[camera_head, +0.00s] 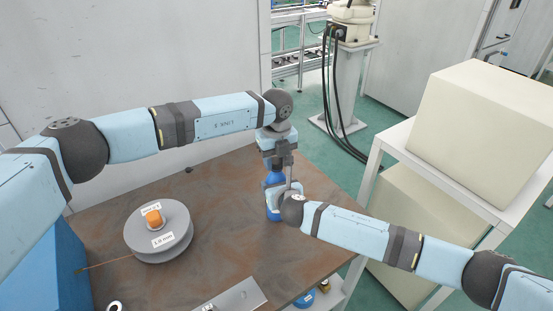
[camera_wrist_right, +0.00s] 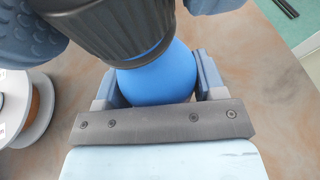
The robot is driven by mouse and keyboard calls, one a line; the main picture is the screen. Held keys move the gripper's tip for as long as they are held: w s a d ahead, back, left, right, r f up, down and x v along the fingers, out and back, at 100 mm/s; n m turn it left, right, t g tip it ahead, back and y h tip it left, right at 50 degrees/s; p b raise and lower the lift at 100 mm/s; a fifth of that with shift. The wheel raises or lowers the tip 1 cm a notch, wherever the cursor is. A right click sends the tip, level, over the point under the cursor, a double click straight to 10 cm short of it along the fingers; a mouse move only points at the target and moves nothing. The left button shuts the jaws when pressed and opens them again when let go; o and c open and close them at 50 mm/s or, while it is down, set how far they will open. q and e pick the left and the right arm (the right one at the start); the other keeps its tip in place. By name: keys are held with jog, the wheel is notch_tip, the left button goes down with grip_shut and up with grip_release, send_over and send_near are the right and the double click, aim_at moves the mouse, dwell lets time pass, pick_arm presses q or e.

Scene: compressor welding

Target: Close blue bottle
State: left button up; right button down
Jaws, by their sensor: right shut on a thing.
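The blue bottle (camera_head: 274,180) stands upright near the table's far right edge. In the right wrist view its rounded blue shoulder (camera_wrist_right: 158,78) shows between the jaws of my right gripper (camera_wrist_right: 155,92), which is shut on the bottle from the near side. A black ribbed cap (camera_wrist_right: 110,38) sits at the top of the bottle. My left gripper (camera_head: 275,160) points down over the bottle top. Its dark blue fingers show on both sides of the cap in the right wrist view; whether they touch the cap is unclear. The bottle's lower part is partly hidden by my right gripper.
A grey wire spool (camera_head: 176,246) with an orange centre lies on the brown table (camera_head: 110,215). A metal plate (camera_head: 238,297) is at the front edge. A white shelf with large cream boxes (camera_head: 480,125) stands to the right. The middle of the table is clear.

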pick_arm(q)
jog(key=shift+o, duration=1.3)
jog(key=shift+r, duration=2.3)
jog(key=shift+c, duration=0.4)
jog(key=n, duration=0.1)
jog(key=r+n, duration=0.1)
jog(key=n, duration=0.1)
jog(key=shift+r, duration=0.3)
jog(key=r+n, duration=0.1)
jog(key=n, duration=0.2)
jog(key=shift+r, duration=0.4)
